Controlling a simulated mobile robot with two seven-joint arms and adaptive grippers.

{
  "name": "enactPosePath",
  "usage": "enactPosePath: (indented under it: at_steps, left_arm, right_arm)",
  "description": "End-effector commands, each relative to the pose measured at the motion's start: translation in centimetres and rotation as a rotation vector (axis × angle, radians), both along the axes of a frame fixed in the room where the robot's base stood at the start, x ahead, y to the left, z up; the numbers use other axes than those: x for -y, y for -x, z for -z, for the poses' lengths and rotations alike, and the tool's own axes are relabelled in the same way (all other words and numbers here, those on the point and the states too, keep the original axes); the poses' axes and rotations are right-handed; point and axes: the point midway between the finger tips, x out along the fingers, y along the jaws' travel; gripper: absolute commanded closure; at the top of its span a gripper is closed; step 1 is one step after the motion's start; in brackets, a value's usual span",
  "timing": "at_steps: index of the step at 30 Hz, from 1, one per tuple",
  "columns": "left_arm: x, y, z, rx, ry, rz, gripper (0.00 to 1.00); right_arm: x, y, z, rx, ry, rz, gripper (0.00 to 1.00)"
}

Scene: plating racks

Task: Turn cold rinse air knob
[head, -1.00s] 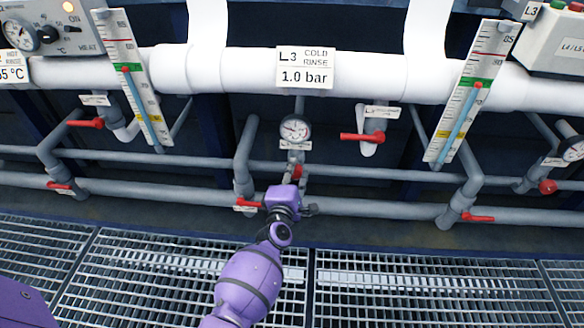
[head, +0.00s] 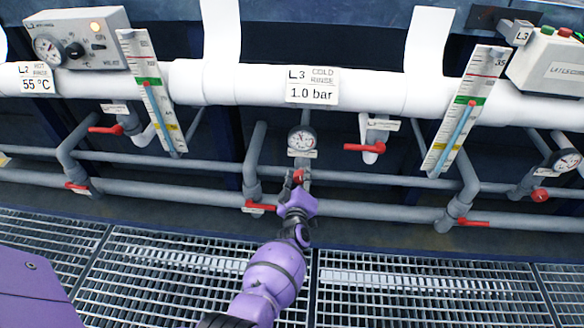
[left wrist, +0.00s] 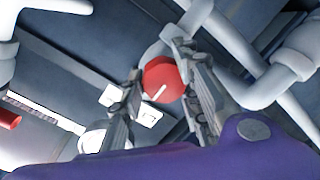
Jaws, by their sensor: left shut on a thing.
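The cold rinse air knob (head: 298,176) is a small red round knob on the pipework below the pressure gauge (head: 301,140), under the L3 COLD RINSE 1.0 bar sign (head: 312,87). In the left wrist view the red knob (left wrist: 163,79) shows a white pointer line and sits between the two fingers. My left gripper (head: 298,183) is at the knob and shut on it, one finger on each side. In the head view the gripper partly hides the knob. My right gripper is not in view.
Red lever valves are close by, one just left of the gripper (head: 260,207) and one upper right (head: 364,148). Grey pipes (head: 385,210) run behind. A thermometer board (head: 462,112) stands at right. Floor grating (head: 420,285) lies in front.

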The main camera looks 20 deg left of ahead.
Motion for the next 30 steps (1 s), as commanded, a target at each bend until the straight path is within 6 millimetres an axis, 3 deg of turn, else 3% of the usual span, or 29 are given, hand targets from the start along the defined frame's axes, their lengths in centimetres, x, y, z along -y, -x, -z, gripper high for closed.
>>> enactPosePath:
  at_steps: [1,12,30]
  left_arm:
    - [0.38,-0.46,-0.67,-0.001,-0.035,0.003,0.95]
    - [0.53,-0.45,-0.35,-0.067,-0.256,0.004,0.95]
    - [0.71,-0.45,-0.17,-0.091,-0.329,0.006,0.95]
  right_arm:
    - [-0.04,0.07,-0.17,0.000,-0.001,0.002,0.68]
    - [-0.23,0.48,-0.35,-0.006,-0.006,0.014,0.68]
    - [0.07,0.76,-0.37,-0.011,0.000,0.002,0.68]
